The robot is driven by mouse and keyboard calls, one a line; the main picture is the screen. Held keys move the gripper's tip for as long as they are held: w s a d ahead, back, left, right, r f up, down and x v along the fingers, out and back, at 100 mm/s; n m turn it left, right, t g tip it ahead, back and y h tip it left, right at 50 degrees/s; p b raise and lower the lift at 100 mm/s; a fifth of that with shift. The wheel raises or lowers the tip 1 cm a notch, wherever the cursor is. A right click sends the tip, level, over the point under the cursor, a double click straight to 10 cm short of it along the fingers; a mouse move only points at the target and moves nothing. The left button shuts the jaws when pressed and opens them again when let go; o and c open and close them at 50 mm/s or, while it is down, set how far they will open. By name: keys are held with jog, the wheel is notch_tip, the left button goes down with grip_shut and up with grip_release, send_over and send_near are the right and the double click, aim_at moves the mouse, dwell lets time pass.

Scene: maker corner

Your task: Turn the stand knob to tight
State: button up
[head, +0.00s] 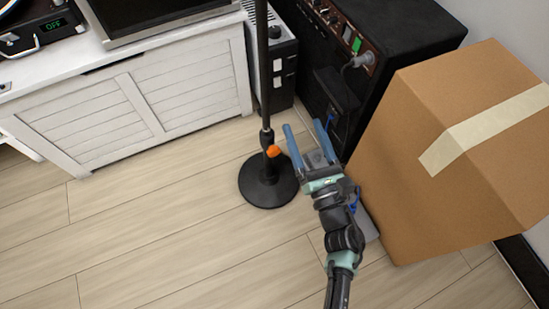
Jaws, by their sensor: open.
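The stand (263,70) is a black upright pole on a round black base (267,190) on the wood floor. Its knob (273,151) is small and orange and sticks out low on the pole, on the right side. My gripper (304,127) is open and empty, with two blue fingers pointing up the picture. It is just right of the knob in this view. The left finger is close to the knob; I cannot tell whether they touch. The knob's tight or loose marking is too small to read.
A large cardboard box (400,170) stands close to the right of my arm. A black amplifier (400,35) is behind it. The floor (150,240) at the left front is clear.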

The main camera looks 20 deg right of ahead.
aim_at(275, 153)
jog(key=s+a+f+n+g+y+b, duration=0.1)
jog(key=s+a+f+n+b, duration=0.15)
jog(key=f, duration=0.65)
jog(key=s+a+f+n+g+y+b, duration=0.1)
jog(key=s+f+n+b, duration=0.2)
jog(key=f, duration=0.6)
jog(key=shift+m, duration=0.35)
jog(key=w+b, duration=0.3)
jog(key=w, duration=0.8)
jog(key=shift+w+a+b, duration=0.15)
jog(key=shift+w+b, duration=0.2)
grip_shut()
